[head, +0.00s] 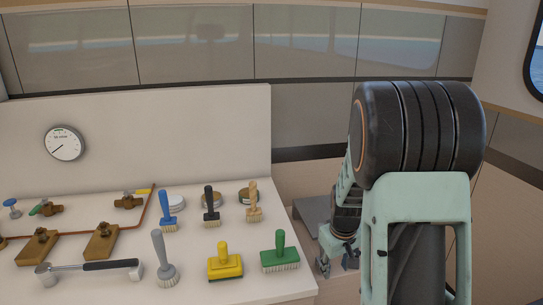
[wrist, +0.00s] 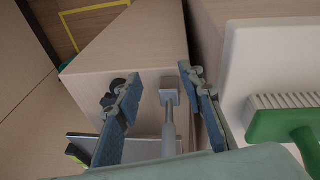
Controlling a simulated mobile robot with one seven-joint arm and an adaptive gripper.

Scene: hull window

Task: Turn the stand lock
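In the wrist view, a grey lever with a squarish end (wrist: 169,97) stands in the gap between my fingers; it looks like the stand lock, though I cannot be sure. My gripper (wrist: 160,80) is open, one blue-padded finger on each side of it. The right finger is nearer to the lever, with a wider gap on the left. I cannot tell how far the lever lies beyond the fingertips. In the head view, my gripper (head: 337,262) is low beside the bench's right end, and the lever cannot be made out there.
A grey panel (head: 312,213) is beside the bench.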

